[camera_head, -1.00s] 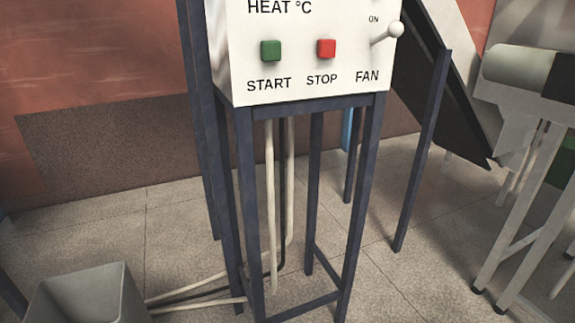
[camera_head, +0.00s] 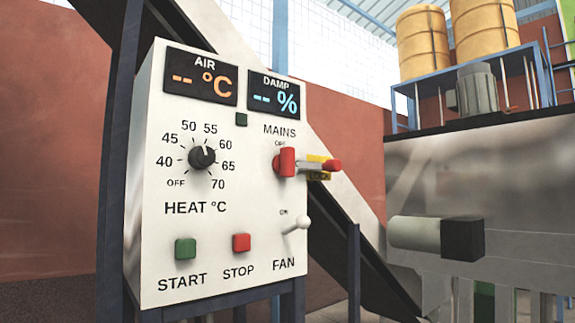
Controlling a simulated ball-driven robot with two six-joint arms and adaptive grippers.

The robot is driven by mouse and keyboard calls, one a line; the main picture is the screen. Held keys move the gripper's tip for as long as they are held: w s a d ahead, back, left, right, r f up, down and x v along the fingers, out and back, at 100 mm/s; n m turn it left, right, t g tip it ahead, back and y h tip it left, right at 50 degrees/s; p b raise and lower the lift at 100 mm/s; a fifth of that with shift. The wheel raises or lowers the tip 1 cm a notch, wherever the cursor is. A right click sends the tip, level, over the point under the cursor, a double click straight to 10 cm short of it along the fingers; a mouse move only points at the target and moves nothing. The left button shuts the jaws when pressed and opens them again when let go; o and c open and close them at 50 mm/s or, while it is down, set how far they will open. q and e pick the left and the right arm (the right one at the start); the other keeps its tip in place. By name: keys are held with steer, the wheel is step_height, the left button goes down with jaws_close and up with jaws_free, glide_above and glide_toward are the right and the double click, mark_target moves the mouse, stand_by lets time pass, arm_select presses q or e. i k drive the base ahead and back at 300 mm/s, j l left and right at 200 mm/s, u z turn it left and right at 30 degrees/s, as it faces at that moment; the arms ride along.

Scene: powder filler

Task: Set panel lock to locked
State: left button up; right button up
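The white control panel (camera_head: 150,235) fills the left and middle of the view. Its red MAINS handle (camera_head: 287,162) is at the upper right of the face, below an OFF mark. Just right of it, a grey lock bar (camera_head: 310,166) with a red end (camera_head: 331,165) sticks out sideways over a yellow plate (camera_head: 318,175) marked LOCK. I cannot tell from this angle whether the lock is engaged. Neither of my grippers is in view.
The panel also has a black HEAT knob (camera_head: 202,157), green START button (camera_head: 185,248), red STOP button (camera_head: 241,243) and pale FAN lever (camera_head: 297,225). Both displays show dashes. A dark sloping chute (camera_head: 355,235) passes behind, and a grey machine (camera_head: 450,175) stands right.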

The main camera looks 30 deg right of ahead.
mark_target(332, 165)
steer(key=z, duration=1.25)
